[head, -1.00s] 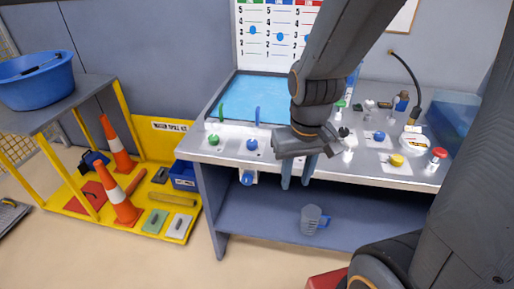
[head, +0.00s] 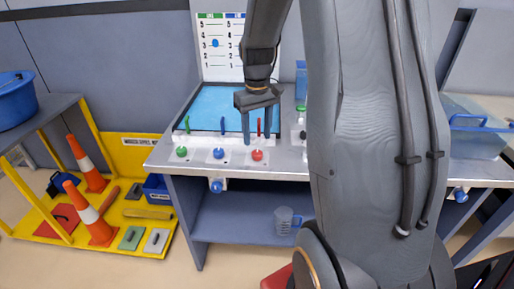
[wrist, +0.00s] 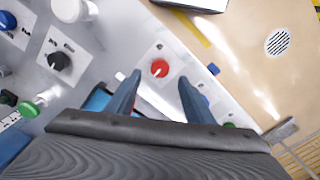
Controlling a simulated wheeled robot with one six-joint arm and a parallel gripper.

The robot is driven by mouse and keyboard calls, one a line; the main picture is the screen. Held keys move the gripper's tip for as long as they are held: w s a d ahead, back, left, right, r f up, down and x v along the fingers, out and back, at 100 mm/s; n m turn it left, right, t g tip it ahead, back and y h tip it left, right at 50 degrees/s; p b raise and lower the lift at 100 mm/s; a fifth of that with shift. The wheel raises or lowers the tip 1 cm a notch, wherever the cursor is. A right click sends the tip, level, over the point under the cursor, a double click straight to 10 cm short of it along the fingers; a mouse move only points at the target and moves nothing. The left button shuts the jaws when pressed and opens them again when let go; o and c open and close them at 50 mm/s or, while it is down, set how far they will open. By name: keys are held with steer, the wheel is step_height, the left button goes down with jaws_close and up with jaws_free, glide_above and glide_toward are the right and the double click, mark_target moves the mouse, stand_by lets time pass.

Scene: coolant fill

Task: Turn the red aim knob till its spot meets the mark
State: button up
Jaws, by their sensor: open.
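The red aim knob (head: 257,155) sits on a white plate at the bench's front edge, right of a blue and a green knob. It also shows in the wrist view (wrist: 160,68), between and beyond my fingertips. My gripper (head: 257,138) is open and empty, pointing down over the knob, with one finger on each side in the picture. I see no clear contact. A red upright marker (head: 259,126) stands behind the knob at the blue panel's edge. The wall chart (head: 222,60) shows a blue spot; its red column is hidden behind my arm, so spot and mark cannot be compared.
A black knob (wrist: 60,61) is on the bench in the wrist view. A grey jug (head: 286,221) stands on the lower shelf. A yellow trolley (head: 140,225) with cones stands left.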

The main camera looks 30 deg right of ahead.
mark_target(257, 152)
steer(key=shift+f+p, duration=0.6)
steer(key=shift+f, duration=2.5)
steer(key=c, duration=1)
steer(key=shift+c, duration=0.2)
steer(key=shift+m, duration=0.5)
steer(key=m, duration=0.2)
steer(key=shift+r+m+p, duration=0.1)
steer(key=shift+m+p, duration=0.2)
steer(key=shift+m, duration=1.8)
steer(key=shift+w, duration=0.1)
